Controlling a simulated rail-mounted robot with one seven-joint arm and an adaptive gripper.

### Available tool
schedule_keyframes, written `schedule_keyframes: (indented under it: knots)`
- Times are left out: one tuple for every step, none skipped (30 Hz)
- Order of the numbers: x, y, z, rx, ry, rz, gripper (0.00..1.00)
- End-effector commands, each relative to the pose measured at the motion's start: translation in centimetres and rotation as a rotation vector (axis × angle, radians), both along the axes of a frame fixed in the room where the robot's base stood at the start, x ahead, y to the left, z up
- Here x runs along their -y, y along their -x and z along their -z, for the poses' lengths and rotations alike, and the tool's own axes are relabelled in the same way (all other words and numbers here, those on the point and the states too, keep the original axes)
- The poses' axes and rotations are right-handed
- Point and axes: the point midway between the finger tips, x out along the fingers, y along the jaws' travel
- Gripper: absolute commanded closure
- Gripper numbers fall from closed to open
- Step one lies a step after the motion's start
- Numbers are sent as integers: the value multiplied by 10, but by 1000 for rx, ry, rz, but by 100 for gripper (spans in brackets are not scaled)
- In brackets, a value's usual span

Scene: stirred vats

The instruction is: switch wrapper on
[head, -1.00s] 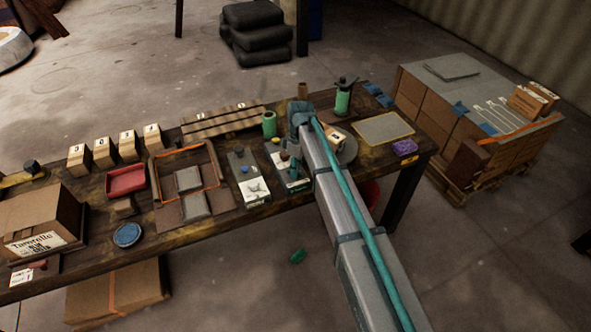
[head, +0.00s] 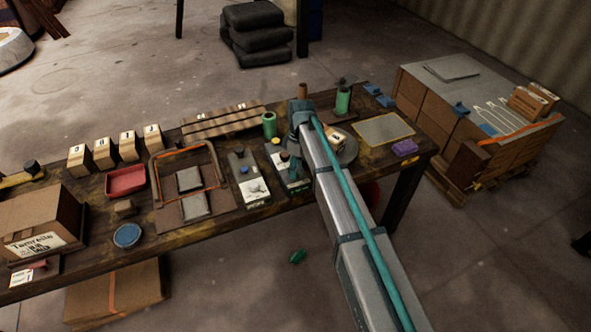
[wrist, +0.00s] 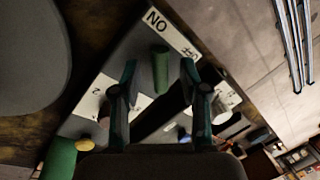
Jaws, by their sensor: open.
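A grey switch panel (wrist: 135,50) fills the middle of the wrist view. It has white label strips, one with the letters N and O, and an upright green peg (wrist: 160,68). A yellow knob (wrist: 84,144) shows low on the left. My gripper (wrist: 158,76) is open, its two fingers either side of the peg in the picture; I cannot tell whether they touch it.
A round grey disc (head: 347,150) lies close right of my arm. A second panel with a blue knob (head: 244,170) stands to the left, then an orange-barred frame (head: 185,150). A yellow-edged mat (head: 384,130) lies at right.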

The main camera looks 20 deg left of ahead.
Motion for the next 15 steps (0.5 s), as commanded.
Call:
schedule_keyframes:
  knots:
    - [0, -2, -6, 1, -1, 0, 56]
    - [0, -3, -10, 1, -1, 0, 56]
    - [0, -4, -15, 2, -1, 0, 56]
    - [0, -5, -20, 2, -1, 0, 56]
    - [0, -6, -25, 2, -1, 0, 56]
    - [0, -8, -33, 2, -2, 0, 56]
    - [0, -9, -39, 2, -2, 0, 56]
    - [0, -10, -44, 2, -2, 0, 56]
    - [0, -12, -52, 3, -2, 0, 56]
    - [0, -13, -58, 2, -2, 0, 56]
    - [0, -14, -64, 2, -2, 0, 56]
    - [0, -15, -71, 2, -2, 0, 56]
    - [0, -17, -76, 2, -2, 0, 56]
    - [0, -18, -81, 2, -2, 0, 56]
    - [0, -19, -87, 2, -1, 0, 56]
